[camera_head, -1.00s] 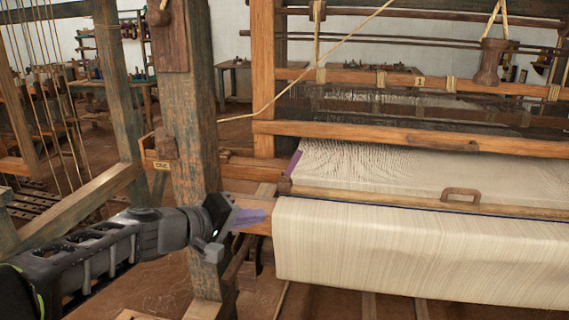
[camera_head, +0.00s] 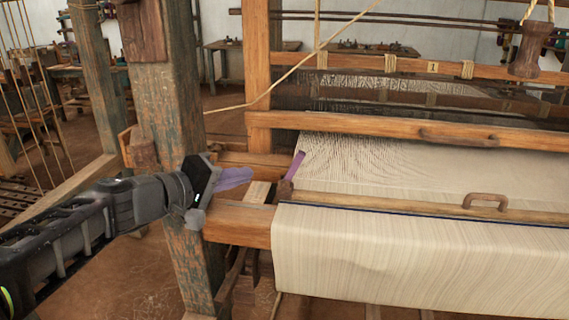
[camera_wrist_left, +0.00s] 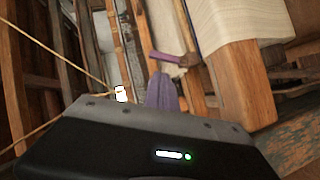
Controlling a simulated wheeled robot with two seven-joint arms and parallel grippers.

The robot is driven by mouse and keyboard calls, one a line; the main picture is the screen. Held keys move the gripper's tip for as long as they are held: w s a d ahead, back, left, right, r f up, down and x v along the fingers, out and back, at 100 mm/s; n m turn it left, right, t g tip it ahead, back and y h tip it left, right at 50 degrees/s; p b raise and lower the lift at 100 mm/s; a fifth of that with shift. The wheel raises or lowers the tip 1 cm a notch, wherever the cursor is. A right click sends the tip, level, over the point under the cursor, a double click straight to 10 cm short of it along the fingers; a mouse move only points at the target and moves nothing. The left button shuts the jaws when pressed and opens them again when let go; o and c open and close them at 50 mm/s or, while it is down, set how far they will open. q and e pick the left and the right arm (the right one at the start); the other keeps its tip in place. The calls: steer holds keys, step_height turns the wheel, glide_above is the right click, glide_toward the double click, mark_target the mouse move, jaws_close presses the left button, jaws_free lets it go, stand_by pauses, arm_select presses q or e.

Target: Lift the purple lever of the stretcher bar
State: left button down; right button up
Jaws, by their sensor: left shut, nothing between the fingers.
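The purple lever (camera_head: 297,165) is a thin strip at the left edge of the cream cloth, slanting up from a small brown wooden piece. It also shows in the left wrist view (camera_wrist_left: 168,58), beyond my fingertips. My left gripper (camera_head: 236,178) has purplish fingers that are shut and empty. It is left of the lever, above the wooden beam end, with a visible gap between them. In the left wrist view the closed fingers (camera_wrist_left: 161,92) point towards the lever. My right gripper is not in view.
Cream cloth (camera_head: 400,255) hangs over the front beam, which has a wooden handle (camera_head: 485,201). A thick upright post (camera_head: 168,110) stands behind my left wrist. A horizontal wooden beam (camera_head: 400,130) crosses above the cloth. A slack cord (camera_head: 290,80) runs above the lever.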

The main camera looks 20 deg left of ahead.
mark_target(297, 166)
arm_select(q)
steer(key=p+x, duration=0.2)
steer(key=x, duration=1.2)
steer(key=shift+w, duration=0.1)
steer(key=shift+f, duration=0.1)
steer(key=shift+d+m, duration=0.25)
steer(key=shift+m, duration=0.05)
steer(key=shift+w+d+f+m+g+y, duration=0.15)
steer(key=shift+d+m+g+y, duration=0.2)
steer(key=shift+m+g+y, duration=0.2)
steer(key=shift+a, duration=0.2)
steer(key=shift+s+a, duration=0.2)
steer(key=shift+a, duration=0.4)
